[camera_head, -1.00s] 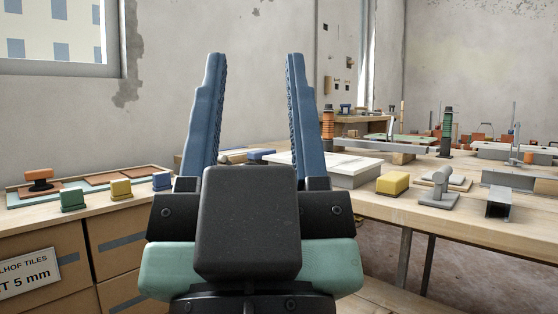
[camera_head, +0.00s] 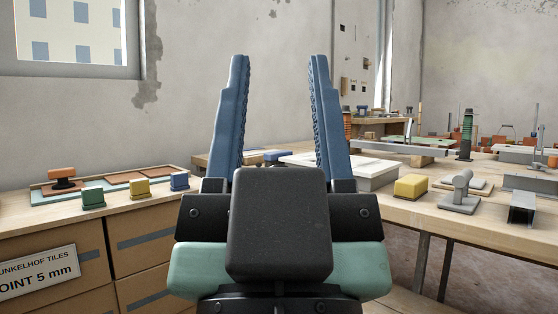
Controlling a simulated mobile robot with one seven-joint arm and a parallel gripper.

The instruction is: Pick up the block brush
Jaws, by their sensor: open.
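My gripper (camera_head: 280,62) is open and empty, with its two blue fingers pointing up in the middle of the view. I cannot tell for sure which thing is the block brush. A yellow block on a dark base (camera_head: 411,187) lies on the right bench, to the right of my gripper. Green (camera_head: 93,197), yellow (camera_head: 139,188) and blue (camera_head: 180,181) blocks on darker bases stand in a row on the left bench. Another blue block (camera_head: 278,155) shows between the fingers, farther back. My gripper's body hides part of the bench behind it.
A tray with reddish tiles (camera_head: 125,177) and an orange-topped tool (camera_head: 61,178) lie at left. A grey tool with a handle (camera_head: 460,192) and a metal channel (camera_head: 522,208) are on the right bench. A white slab (camera_head: 370,172) lies behind the right finger.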

